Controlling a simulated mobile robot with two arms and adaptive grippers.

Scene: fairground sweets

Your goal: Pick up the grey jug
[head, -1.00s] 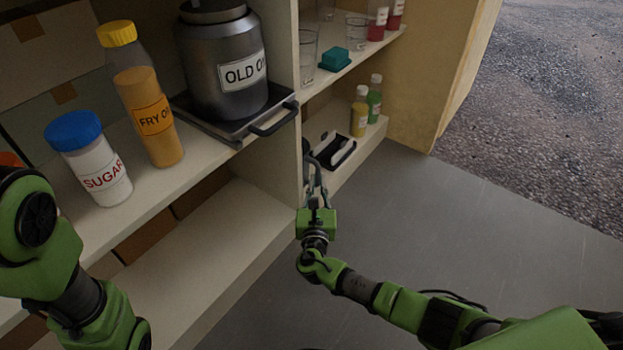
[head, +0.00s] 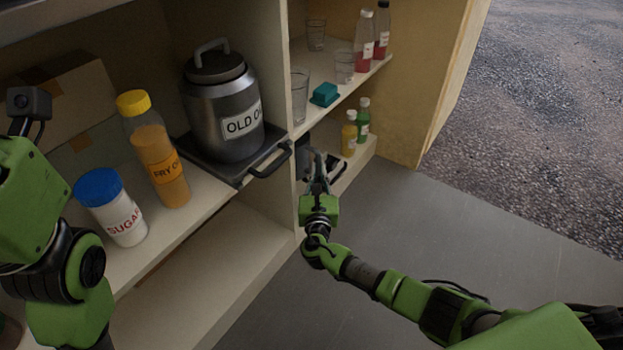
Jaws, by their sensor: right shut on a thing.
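My right gripper (head: 316,172) is at the lower shelf opening, just right of the shelf divider. It is shut on a dark grey thing (head: 302,160), which looks like the grey jug. The divider and my gripper hide most of it, so its shape and whether it touches the shelf cannot be told. My left arm shows at the left edge, but its gripper is out of view.
A large metal OLD OIL can (head: 222,112) stands on a black tray (head: 266,165) left of the divider. A fry-oil bottle (head: 160,165) and a SUGAR jar (head: 113,208) stand beside it. Yellow (head: 349,138) and green (head: 363,122) bottles are close behind my right gripper.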

